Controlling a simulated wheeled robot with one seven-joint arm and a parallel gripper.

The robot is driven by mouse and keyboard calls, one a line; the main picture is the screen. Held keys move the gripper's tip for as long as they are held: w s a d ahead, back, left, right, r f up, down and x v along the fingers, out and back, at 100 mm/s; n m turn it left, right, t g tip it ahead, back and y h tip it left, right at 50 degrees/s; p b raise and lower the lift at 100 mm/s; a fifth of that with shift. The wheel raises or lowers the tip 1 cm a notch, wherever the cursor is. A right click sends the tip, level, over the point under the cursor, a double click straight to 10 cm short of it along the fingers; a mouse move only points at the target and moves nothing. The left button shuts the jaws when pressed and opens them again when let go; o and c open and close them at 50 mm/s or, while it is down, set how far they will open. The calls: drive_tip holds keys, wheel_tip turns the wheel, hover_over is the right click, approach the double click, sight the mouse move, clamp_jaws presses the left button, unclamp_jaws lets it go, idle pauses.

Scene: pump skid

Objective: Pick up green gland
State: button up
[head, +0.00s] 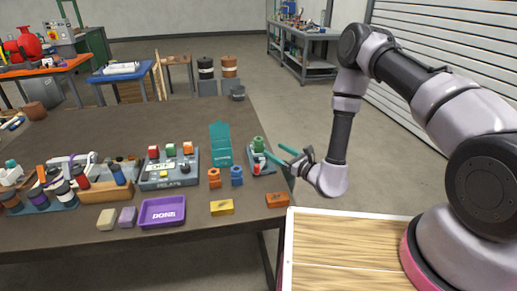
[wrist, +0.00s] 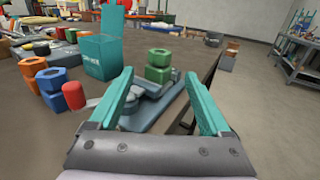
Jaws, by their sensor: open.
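The green gland (head: 258,144) stands upright on a small grey-blue base plate (head: 263,168) at the right end of the dark table. In the wrist view the green gland (wrist: 158,66) shows as a stacked hex piece ahead, between the lines of my fingers and beyond their tips. My gripper (head: 278,154) has teal fingers and is open and empty; it comes in from the right. In the wrist view the open gripper (wrist: 163,95) faces the plate (wrist: 150,115). A red-capped part (wrist: 74,94) is just left of the left finger.
A teal bin (head: 221,152) stands left of the plate, with blue (head: 237,176) and orange (head: 215,178) hex fittings in front. An orange-brown block (head: 277,200) lies near the table's right front corner. The table's right edge is close to the plate.

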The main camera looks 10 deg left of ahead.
sight(262, 145)
drive_tip(key=x, duration=0.5)
drive_tip(key=shift+w+a, duration=0.1)
drive_tip(key=shift+a, duration=0.05)
drive_tip(key=x, duration=0.3)
drive_tip(key=f+x, duration=0.1)
drive_tip(key=x, duration=0.1)
clamp_jaws()
